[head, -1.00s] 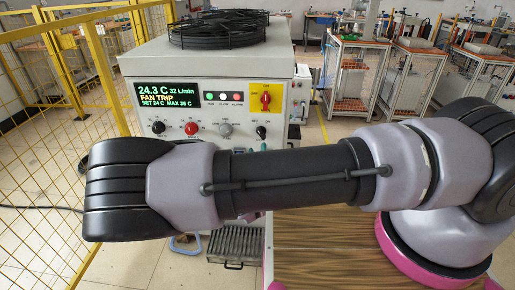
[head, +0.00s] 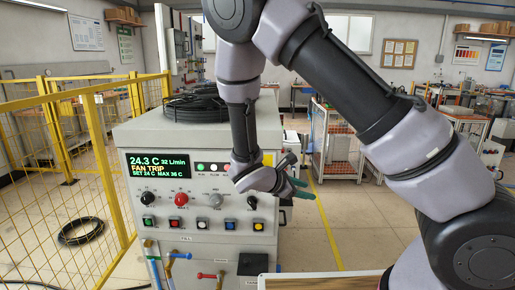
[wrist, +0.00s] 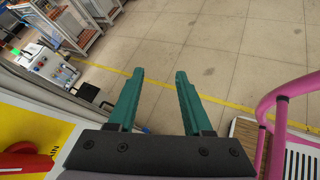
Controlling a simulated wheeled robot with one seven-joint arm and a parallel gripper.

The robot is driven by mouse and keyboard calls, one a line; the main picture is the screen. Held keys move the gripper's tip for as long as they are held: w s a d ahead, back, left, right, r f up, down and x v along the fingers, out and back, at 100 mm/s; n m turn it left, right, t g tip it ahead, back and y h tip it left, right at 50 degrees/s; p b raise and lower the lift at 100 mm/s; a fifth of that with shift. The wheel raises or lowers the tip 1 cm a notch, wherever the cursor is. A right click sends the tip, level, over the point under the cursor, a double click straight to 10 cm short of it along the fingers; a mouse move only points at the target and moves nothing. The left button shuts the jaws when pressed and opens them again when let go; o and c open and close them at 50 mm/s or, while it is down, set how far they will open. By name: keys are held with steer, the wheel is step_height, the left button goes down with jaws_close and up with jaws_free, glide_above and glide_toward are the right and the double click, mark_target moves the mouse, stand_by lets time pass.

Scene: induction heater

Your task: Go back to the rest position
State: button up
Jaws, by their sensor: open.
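My gripper (head: 299,188) is in front of the right side of the heater cabinet in the head view, with its green fingers pointing right. In the wrist view the two green fingers of my gripper (wrist: 158,75) stand apart with only floor between them, so it is open and empty. The red switch handle on a yellow plate (wrist: 30,130) shows close at the lower left of the wrist view.
A yellow mesh fence (head: 60,190) stands at the left, with a black hose coil (head: 80,231) on the floor. Tiled floor (head: 345,220) is open to the right. A pink rail (wrist: 280,110) shows in the wrist view.

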steer(key=s+d+r+m+y, duration=0.3)
steer(key=s+r+m+y, duration=0.1)
steer(key=r+m, duration=0.4)
steer(key=s+d+r+m+y, duration=0.4)
steer(key=s+r+m, duration=0.2)
steer(key=r, duration=0.7)
steer(key=s+d+r+m+y, duration=0.3)
steer(key=s+r+m+y, duration=0.1)
steer(key=r+m, duration=0.6)
steer(key=shift+s+d+r+t, duration=0.2)
steer(key=shift+s+t, duration=0.2)
steer(key=shift+s, duration=0.35)
steer(key=shift+a+y, duration=0.15)
steer(key=shift+y, duration=0.15)
